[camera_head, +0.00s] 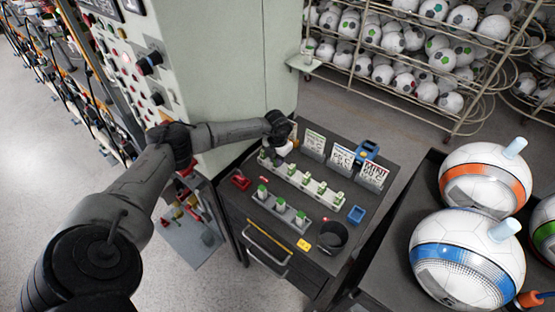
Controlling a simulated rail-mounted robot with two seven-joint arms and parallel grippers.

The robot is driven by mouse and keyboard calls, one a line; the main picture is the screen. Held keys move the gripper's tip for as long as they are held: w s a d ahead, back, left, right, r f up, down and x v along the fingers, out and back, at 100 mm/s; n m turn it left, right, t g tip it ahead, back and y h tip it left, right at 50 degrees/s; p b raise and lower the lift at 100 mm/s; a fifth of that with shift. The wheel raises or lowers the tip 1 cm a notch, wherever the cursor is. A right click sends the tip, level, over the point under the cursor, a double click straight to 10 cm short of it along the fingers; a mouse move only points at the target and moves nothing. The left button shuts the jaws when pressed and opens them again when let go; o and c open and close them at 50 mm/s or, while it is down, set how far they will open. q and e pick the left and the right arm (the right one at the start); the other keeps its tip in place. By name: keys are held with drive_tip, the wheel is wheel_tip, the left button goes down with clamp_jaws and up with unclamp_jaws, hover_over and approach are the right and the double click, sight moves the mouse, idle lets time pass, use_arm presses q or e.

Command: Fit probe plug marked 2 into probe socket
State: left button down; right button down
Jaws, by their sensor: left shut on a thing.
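My left arm reaches across from the left, and its gripper (277,154) points down at the far left end of the long white rack (318,194) on the cart. It is shut on a small plug that the fingers mostly hide. Several white plugs with green tops (308,178) stand upright along this rack. More green-topped pieces (281,204) stand in a shorter grey rack in front. The mark 2 cannot be read on any plug, and I cannot tell which part is the probe socket. My right gripper is not in view.
Printed cards (342,158) stand behind the rack, with a blue bin (367,150) beside them. A red tray (240,181), a black cup (332,236) and a blue box (356,214) are on the cart. Large balls (467,256) lie at right. The tall pale cabinet (245,60) rises behind my arm.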

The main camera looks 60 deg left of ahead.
use_arm(q)
drive_tip(key=shift+f, duration=0.1)
drive_tip(key=shift+f, duration=0.15)
drive_tip(key=c, duration=1.1)
unclamp_jaws()
drive_tip(key=shift+o, duration=0.2)
drive_tip(key=shift+r, duration=0.2)
